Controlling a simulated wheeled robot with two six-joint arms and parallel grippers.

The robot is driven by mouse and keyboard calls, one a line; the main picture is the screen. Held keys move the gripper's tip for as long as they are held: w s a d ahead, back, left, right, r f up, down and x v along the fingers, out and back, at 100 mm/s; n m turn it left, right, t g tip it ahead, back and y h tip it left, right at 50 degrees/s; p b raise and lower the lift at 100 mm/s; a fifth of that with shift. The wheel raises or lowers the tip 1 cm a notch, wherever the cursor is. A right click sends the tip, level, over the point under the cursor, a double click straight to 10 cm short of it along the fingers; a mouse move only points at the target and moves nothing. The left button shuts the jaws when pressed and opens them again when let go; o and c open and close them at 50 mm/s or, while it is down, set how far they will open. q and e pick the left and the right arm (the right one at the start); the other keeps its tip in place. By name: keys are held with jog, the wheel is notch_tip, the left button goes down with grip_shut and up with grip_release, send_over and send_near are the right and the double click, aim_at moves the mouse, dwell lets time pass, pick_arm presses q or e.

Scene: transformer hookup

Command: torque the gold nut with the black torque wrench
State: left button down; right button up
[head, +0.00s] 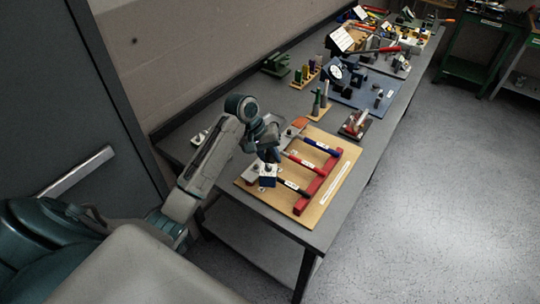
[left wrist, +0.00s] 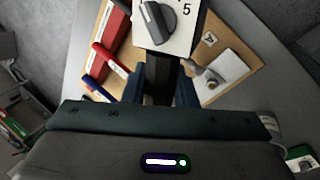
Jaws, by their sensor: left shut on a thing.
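My left gripper (head: 266,163) is over the left part of the wooden board. In the left wrist view its dark blue fingers (left wrist: 161,88) are shut on a dark bar that I take for the black torque wrench (left wrist: 160,86). A white plate with a black knob and a "5" (left wrist: 183,38) covers part of the bar. In the head view a black handle with a white label (head: 296,188) lies toward the red rack, below the red wrench (head: 303,164) and blue wrench (head: 322,147). My right gripper is not in view.
The wooden board (head: 318,216) has a red rack (head: 318,187) on its right side. Peg stands, a blue mat (head: 352,92) and tools fill the bench farther back.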

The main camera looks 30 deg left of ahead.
pick_arm(q)
jog(key=shift+f+b, duration=0.5)
jog(key=shift+f, duration=1.85)
jog(key=shift+p, duration=0.6)
jog(key=shift+f, duration=0.8)
jog(key=shift+a, duration=0.1)
jog(key=shift+s+a+m+g, duration=0.15)
jog(key=shift+s+a+m, duration=0.05)
jog(key=shift+a+m, duration=0.3)
jog(key=shift+s+a+m+g, duration=0.15)
jog(key=shift+s+a+m, duration=0.05)
jog(key=shift+a+m, duration=0.25)
jog(key=shift+a, duration=0.15)
